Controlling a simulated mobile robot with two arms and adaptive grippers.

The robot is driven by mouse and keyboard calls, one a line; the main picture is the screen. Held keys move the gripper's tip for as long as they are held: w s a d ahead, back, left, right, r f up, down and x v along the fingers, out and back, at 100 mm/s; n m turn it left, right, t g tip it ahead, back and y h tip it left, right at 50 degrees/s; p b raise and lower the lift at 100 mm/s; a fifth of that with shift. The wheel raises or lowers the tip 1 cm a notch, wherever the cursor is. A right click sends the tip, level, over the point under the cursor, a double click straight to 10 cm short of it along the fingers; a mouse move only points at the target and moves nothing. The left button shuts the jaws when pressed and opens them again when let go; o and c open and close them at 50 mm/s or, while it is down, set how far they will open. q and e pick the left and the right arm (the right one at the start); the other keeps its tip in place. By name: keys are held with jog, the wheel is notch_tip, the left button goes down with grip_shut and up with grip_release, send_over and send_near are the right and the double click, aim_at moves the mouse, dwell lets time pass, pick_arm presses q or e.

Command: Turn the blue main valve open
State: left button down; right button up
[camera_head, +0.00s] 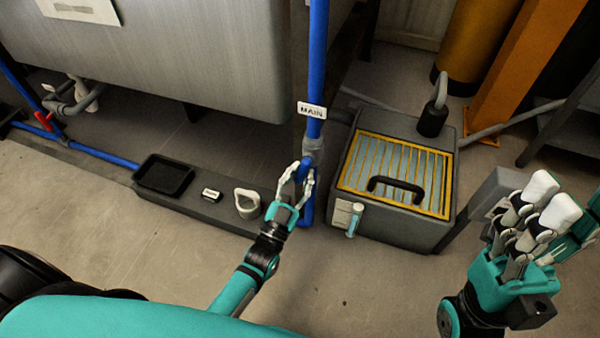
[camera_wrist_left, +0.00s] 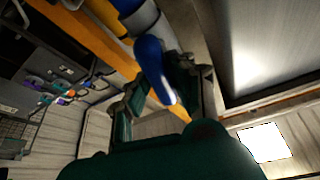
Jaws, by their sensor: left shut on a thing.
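The blue main valve handle (camera_head: 304,169) sits on a grey fitting low on the upright blue pipe (camera_head: 317,60), below a white tag reading MAIN (camera_head: 311,110). My left gripper (camera_head: 303,178) is shut on the handle, one finger on each side of it. In the left wrist view the blue handle (camera_wrist_left: 151,62) lies between the fingers of my left gripper (camera_wrist_left: 160,88), hanging from a grey and white collar. The fingers hide part of the handle in the head view. My right gripper (camera_head: 548,200) is raised at the right, away from the valve; its finger gap is unclear.
A grey box with a yellow-framed grille (camera_head: 445,180) and black handle stands right of the pipe. A large grey tank (camera_head: 200,50) stands behind.

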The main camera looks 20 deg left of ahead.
pick_arm(q)
jog(key=shift+n+y, duration=1)
jog(key=shift+n, duration=1)
jog(key=shift+f+n+p, duration=0.1)
jog(key=shift+n+p, duration=0.2)
jog(key=shift+n, duration=0.1)
jog(key=c, duration=1.2)
grip_release()
jog(key=shift+o, duration=0.2)
jog(key=shift+s, duration=0.1)
jog(key=v, duration=1.2)
jog(key=shift+d, duration=0.2)
jog(key=shift+f, duration=0.1)
